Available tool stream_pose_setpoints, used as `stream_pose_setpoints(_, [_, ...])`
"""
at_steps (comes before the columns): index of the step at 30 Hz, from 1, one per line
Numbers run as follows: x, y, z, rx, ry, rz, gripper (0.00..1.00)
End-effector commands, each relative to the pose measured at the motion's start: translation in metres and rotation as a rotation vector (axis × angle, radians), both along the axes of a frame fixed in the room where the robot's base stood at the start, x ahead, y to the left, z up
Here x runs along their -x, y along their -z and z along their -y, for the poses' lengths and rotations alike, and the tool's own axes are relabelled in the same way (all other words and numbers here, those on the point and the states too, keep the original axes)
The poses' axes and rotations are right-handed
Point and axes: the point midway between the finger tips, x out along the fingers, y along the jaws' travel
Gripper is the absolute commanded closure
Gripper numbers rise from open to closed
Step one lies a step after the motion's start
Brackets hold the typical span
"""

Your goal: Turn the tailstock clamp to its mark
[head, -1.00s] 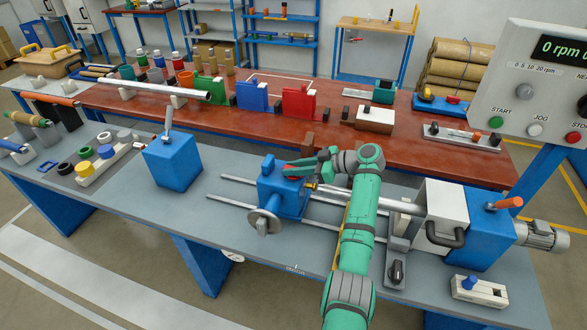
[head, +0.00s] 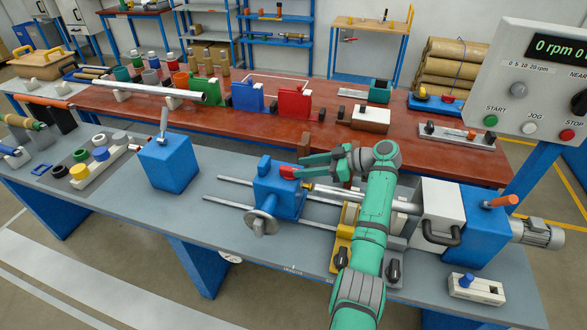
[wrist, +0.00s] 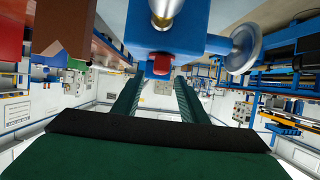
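The tailstock (head: 275,202) is a blue block with a round handwheel (head: 262,224), standing on two steel rails. Its clamp is a red lever (head: 289,172) at the top, pointing toward my gripper. My gripper (head: 308,167) is open and empty, just right of the red lever, with its fingers pointing left at it. In the wrist view the red clamp end (wrist: 161,65) sits beyond and between the spread fingertips (wrist: 160,86), apparently touching neither. The clamp's mark cannot be made out.
A steel shaft (head: 340,194) runs from the tailstock to the white headstock (head: 438,214), close under my arm. A blue block with a lever (head: 170,163) stands to the left. The control panel (head: 535,85) is at the right.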

Motion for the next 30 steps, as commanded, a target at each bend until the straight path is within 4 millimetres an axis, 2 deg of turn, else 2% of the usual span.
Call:
stream_pose_setpoints(3, [0.006, -0.008, 0.019, 0.0, 0.001, 0.0, 0.61])
stream_pose_setpoints(9, [0.012, -0.016, 0.038, 0.001, -0.001, -0.001, 0.61])
stream_pose_setpoints(26, [0.013, -0.018, 0.042, 0.001, -0.002, -0.001, 0.61])
stream_pose_setpoints(30, [0.007, -0.02, 0.041, 0.053, 0.016, -0.029, 0.61])
